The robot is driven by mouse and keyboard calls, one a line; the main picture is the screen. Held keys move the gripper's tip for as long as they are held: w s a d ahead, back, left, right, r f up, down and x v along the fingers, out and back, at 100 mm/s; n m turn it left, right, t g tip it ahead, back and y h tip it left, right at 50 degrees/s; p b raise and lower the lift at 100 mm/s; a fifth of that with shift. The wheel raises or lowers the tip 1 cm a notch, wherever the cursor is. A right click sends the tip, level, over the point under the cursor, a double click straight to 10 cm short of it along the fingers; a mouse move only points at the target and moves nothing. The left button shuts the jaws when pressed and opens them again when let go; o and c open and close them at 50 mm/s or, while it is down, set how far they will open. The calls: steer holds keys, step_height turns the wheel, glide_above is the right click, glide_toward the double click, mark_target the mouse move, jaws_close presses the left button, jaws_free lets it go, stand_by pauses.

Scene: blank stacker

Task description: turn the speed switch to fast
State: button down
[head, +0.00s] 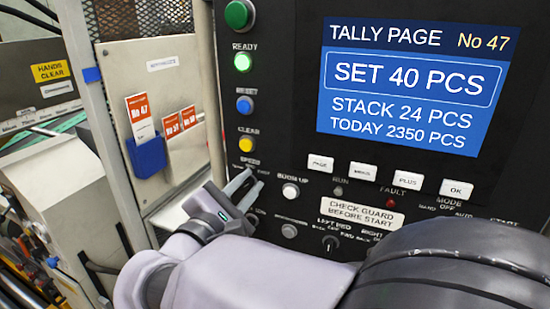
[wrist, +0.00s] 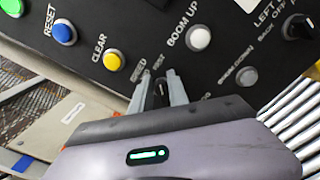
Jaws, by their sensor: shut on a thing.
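The speed switch (wrist: 160,88) is a small dark knob on the black control panel, under the SPEED label. In the wrist view it shows only partly between the two pale fingers of my gripper (wrist: 161,80), which are shut on it. In the head view my gripper (head: 243,183) reaches the panel at the same spot, just below the SPEED label (head: 250,161). The fingers hide most of the knob there. I cannot tell clearly which mark the knob points to.
Above the switch are the yellow CLEAR button (head: 246,144) and blue RESET button (head: 244,105). The white BOOM UP button (head: 290,191) is close on the right. A lit screen (head: 405,85) fills the upper right. A blue card holder (head: 146,157) hangs at left.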

steer(key=shift+f, duration=0.1)
stand_by(0.4)
steer(key=c, duration=1.5)
jaws_free()
steer(key=p+v, duration=0.4)
steer(key=v, duration=1.3)
steer(key=shift+s+a+p, duration=0.15)
steer(key=shift+s+p, duration=0.05)
steer(key=shift+p, duration=0.2)
